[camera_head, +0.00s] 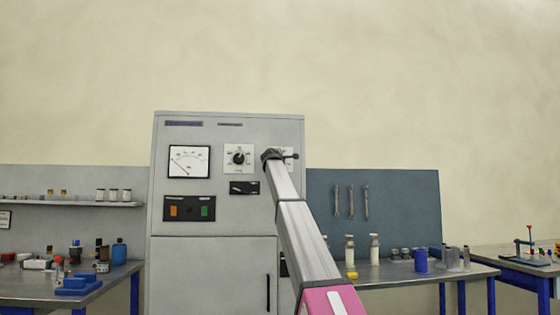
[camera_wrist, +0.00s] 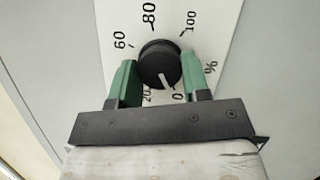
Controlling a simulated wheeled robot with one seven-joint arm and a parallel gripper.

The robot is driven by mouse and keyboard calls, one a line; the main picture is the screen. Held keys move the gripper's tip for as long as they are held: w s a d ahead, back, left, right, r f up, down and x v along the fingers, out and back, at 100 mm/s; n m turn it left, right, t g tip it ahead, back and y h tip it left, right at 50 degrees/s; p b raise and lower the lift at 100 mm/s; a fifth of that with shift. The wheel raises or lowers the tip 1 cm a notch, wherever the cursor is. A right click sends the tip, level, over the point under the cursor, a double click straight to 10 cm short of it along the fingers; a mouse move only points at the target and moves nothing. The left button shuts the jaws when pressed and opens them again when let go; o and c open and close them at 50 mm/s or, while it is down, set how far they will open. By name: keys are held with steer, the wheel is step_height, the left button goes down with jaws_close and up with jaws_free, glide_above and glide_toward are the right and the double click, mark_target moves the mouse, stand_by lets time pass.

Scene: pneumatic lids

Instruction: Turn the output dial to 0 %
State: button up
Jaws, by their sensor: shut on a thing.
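The dial's round black knob (camera_wrist: 160,64) sits on a white plate (camera_wrist: 168,14) with 20, 60, 80, 100, 0 and a % sign around it in the wrist view. Its white pointer mark points down and slightly right, close to the 0. My gripper (camera_wrist: 158,66) has one green finger on each side of the knob and is shut on it. In the head view my gripper (camera_head: 274,155) is at the cabinet's right-hand dial (camera_head: 288,151), which my arm mostly hides. The 40 mark is hidden behind the left finger.
The grey cabinet (camera_head: 212,258) also carries a needle meter (camera_head: 189,161), another dial (camera_head: 239,157) left of my gripper, a small black switch panel (camera_head: 244,188) and a panel with orange and green buttons (camera_head: 189,208). Cluttered benches stand left (camera_head: 30,287) and right (camera_head: 400,275).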

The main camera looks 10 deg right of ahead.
stand_by(0.3)
steer(key=o, duration=0.9)
steer(key=shift+o, duration=0.2)
steer(key=v, duration=1)
steer(key=shift+s+f, duration=0.15)
steer(key=shift+s, duration=0.2)
